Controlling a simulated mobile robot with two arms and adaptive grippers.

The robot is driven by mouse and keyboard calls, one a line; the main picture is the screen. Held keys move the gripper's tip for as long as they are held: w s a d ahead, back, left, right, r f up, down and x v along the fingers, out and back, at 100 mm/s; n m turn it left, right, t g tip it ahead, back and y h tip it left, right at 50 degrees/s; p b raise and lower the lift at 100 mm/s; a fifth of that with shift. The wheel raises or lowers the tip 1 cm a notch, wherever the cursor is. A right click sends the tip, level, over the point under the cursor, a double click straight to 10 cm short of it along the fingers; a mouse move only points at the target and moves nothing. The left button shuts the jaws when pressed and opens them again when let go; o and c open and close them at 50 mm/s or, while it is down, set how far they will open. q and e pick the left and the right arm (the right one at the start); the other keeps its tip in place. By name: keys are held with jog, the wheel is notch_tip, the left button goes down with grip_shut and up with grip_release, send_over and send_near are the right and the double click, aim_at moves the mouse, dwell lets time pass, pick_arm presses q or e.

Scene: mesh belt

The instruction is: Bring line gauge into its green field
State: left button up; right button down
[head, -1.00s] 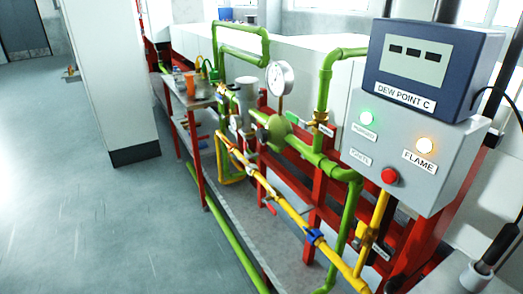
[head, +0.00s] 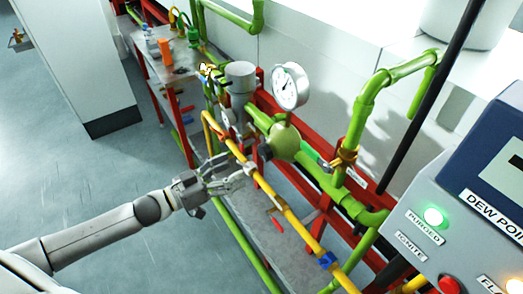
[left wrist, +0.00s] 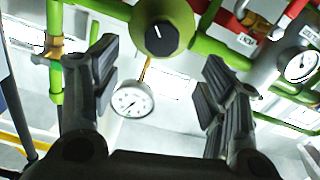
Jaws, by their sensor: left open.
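The round white gauge (head: 290,86) stands above a green regulator body (head: 285,141) on the green pipe. It also shows in the left wrist view (left wrist: 130,101), upside down, with a dark needle; its coloured field is too small to make out. In that view the regulator (left wrist: 178,14) has a black knob (left wrist: 161,39) with a white mark. My left gripper (head: 246,172) is open and empty, in front of the regulator and near the yellow pipe. In its wrist view the fingers (left wrist: 160,56) stand wide on either side of the knob, apart from it. My right gripper is not in view.
A yellow pipe (head: 285,214) with a blue valve runs below the regulator. A smaller gauge (left wrist: 302,66) sits to the right in the wrist view. A control box (head: 440,255) with a lit green lamp stands at right. The floor at left is clear.

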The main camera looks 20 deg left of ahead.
aim_at(262, 155)
pick_arm(q)
jog(key=p+x, duration=0.2)
jog(key=x, duration=0.7)
jog(key=shift+w, duration=0.15)
jog(key=shift+w+d+f, duration=0.1)
jog(key=shift+w+d, duration=0.25)
jog(key=shift+w, duration=0.2)
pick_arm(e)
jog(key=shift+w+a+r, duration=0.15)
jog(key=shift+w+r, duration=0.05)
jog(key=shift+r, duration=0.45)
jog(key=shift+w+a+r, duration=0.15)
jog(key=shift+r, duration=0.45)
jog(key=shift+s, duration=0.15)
pick_arm(q)
jog(key=c, duration=1)
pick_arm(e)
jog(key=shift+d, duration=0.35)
